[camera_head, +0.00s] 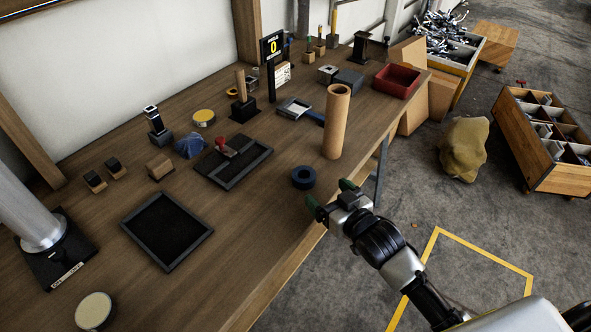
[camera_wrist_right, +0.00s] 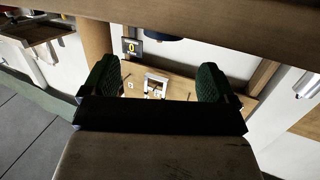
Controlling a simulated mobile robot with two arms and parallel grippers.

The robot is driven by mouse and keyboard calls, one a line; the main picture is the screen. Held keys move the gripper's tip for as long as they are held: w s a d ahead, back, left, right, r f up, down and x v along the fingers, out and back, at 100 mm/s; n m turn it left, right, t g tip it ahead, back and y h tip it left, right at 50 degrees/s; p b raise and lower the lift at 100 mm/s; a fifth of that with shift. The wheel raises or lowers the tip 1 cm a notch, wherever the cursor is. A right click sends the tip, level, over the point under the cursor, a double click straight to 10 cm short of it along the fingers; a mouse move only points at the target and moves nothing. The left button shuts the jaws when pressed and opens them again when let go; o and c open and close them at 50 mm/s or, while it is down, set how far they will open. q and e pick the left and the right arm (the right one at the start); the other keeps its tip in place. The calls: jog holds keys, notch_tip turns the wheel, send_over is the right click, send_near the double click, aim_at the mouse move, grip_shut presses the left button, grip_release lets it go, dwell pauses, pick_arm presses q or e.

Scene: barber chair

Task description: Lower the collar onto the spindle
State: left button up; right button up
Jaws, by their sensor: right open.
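A dark blue ring, which looks like the collar (camera_head: 303,177), lies flat on the bench near its front edge. A thick silver post on a black labelled plate, which may be the spindle (camera_head: 28,215), stands at the left edge, its top cut off. My right gripper (camera_head: 330,197) has green fingertips and is open and empty, just right of and nearer than the ring, apart from it. Its spread fingers (camera_wrist_right: 158,85) show in the right wrist view with nothing between them. A dark blue shape at the top there may be the ring. My left gripper is out of view.
A tall tan tube (camera_head: 336,122) stands just behind the ring. A black-framed tray (camera_head: 240,178) with a red-handled stamp and an empty black tray (camera_head: 167,230) lie to the left. A red bin (camera_head: 397,81) sits at the far end. Bare bench lies between ring and trays.

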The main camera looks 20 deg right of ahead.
aim_at(300, 171)
jog(key=x, duration=0.2)
jog(key=shift+w, duration=0.4)
jog(key=shift+x, duration=1)
jog(key=x, duration=0.2)
jog(key=a+x, duration=0.1)
jog(key=x, duration=0.1)
jog(key=shift+f, duration=0.15)
jog(key=shift+w, duration=0.3)
jog(key=shift+f, duration=0.1)
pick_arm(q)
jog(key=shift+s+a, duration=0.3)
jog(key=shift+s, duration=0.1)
pick_arm(e)
jog(key=c, duration=1)
